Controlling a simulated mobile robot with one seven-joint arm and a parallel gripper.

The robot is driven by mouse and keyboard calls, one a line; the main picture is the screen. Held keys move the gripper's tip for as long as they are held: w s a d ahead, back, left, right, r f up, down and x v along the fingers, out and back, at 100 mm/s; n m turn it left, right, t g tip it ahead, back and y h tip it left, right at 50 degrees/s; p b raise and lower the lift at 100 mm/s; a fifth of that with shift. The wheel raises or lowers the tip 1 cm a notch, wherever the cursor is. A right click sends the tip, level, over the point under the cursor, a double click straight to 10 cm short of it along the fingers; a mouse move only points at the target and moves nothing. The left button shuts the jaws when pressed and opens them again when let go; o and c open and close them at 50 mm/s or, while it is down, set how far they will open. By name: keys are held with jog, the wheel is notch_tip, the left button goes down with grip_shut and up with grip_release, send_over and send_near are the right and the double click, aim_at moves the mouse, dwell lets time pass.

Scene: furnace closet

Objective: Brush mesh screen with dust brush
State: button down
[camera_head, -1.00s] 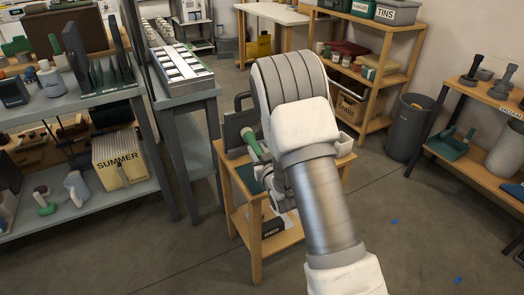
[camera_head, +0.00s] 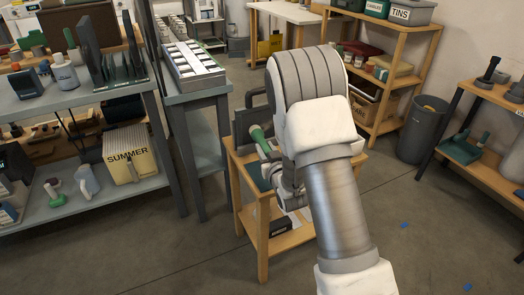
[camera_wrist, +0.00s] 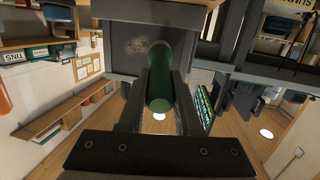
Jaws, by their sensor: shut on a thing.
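My gripper (camera_wrist: 158,100) is shut on the green handle of the dust brush (camera_wrist: 160,75), which points away from the wrist between the two dark fingers. In the head view the green brush handle (camera_head: 259,139) shows just left of my wrist, above a small wooden table. A dark, flat framed panel, apparently the mesh screen (camera_head: 243,122), stands upright on that table behind the brush. In the wrist view the panel (camera_wrist: 122,60) is beyond the brush, with a pale dusty patch on its face. The bristles are hidden, so I cannot tell whether they touch the screen.
The small wooden table (camera_head: 237,192) has a lower shelf with a dark box. A grey workbench (camera_head: 70,102) and a narrow bench with a compartment tray (camera_head: 193,65) stand left. A grey bin (camera_head: 422,130) and wooden shelves are right.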

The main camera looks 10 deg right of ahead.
jog(key=d, duration=0.1)
jog(key=w+d, duration=0.1)
jog(key=d, duration=0.1)
jog(key=shift+b, duration=0.4)
jog(key=shift+a, duration=0.1)
jog(key=shift+s+a+b, duration=0.25)
jog(key=shift+a, duration=0.45)
jog(key=shift+s+a+b, duration=0.2)
jog(key=shift+a, duration=0.55)
jog(key=shift+s+a+b, duration=0.25)
jog(key=shift+a, duration=0.45)
jog(key=shift+d, duration=0.1)
jog(key=shift+w+d+b, duration=0.2)
jog(key=shift+w+d, duration=0.05)
jog(key=shift+d, duration=0.45)
jog(key=shift+w+d+b, duration=0.2)
jog(key=shift+d+b, duration=0.05)
jog(key=shift+d, duration=0.5)
jog(key=shift+w+d+b, duration=0.2)
jog(key=shift+w+d, duration=0.05)
jog(key=shift+d, duration=0.45)
